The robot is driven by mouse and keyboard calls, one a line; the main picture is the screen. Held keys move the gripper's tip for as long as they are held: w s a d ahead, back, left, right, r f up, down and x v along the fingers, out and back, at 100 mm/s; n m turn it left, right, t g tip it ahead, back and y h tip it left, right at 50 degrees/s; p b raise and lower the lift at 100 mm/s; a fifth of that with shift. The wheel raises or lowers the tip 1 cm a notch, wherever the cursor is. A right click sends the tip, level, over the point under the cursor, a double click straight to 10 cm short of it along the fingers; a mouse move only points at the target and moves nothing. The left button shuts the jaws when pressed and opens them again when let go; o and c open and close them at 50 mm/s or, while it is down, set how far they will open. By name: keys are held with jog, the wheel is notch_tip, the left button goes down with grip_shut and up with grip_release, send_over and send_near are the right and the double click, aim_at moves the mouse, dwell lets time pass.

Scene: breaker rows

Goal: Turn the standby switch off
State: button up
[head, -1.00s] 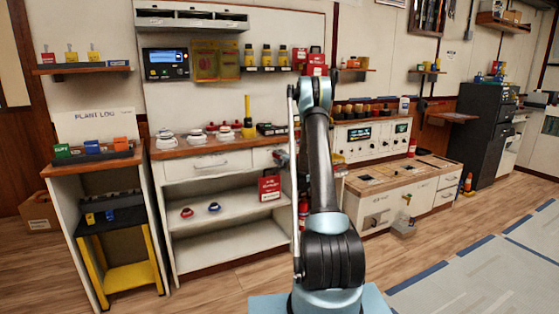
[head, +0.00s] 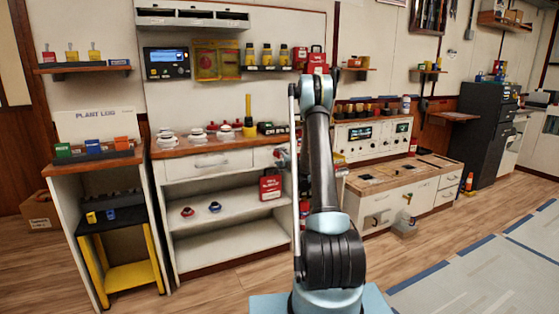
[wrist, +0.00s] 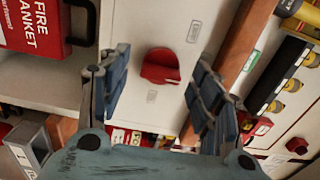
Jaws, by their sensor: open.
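A red rotary switch knob (wrist: 160,66) sits on a white panel (wrist: 190,12) in the wrist view. Small labels are on the panel above and below the knob, too small to read, so I cannot confirm the switch's name. My gripper (wrist: 159,84) is open, with one blue-grey finger on each side of the knob. Gaps show between both fingers and the knob, and nothing is held. In the head view my arm hides most of the gripper and the switch.
A red fire blanket case (wrist: 35,22) is at the wrist view's upper left; it also stands on the shelf in the head view (head: 270,187). A wooden edge (wrist: 238,45) and yellow-topped items (wrist: 294,85) lie right of the panel. Open floor (head: 470,270) is at the right.

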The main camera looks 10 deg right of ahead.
jog(key=v, duration=1.1)
jog(key=shift+w, duration=0.1)
jog(key=s+a+r+n+g+y, duration=0.2)
jog(key=s+a+r+n+g, duration=0.3)
jog(key=s+a+r, duration=0.4)
jog(key=s+a+r+n+g, duration=0.1)
jog(key=s+n+g, duration=0.1)
jog(key=s, duration=0.5)
jog(key=s+a+n+g, duration=0.1)
jog(key=s+a+n, duration=0.15)
jog(key=s, duration=0.55)
jog(key=s+d+f+n+g+h, duration=0.1)
jog(key=s+d+f+g+h, duration=0.1)
jog(key=s, duration=1)
jog(key=s+d+f+n+g+h, duration=0.2)
jog(key=s+d+f+h, duration=0.1)
jog(key=s, duration=0.9)
jog(key=s+d+f+n+g+h, duration=0.2)
jog(key=s+d+f+g, duration=0.1)
jog(key=s, duration=0.9)
jog(key=shift+s+d+f+h, duration=0.25)
jog(key=shift+d+f+h, duration=0.05)
jog(key=shift+d+f, duration=0.5)
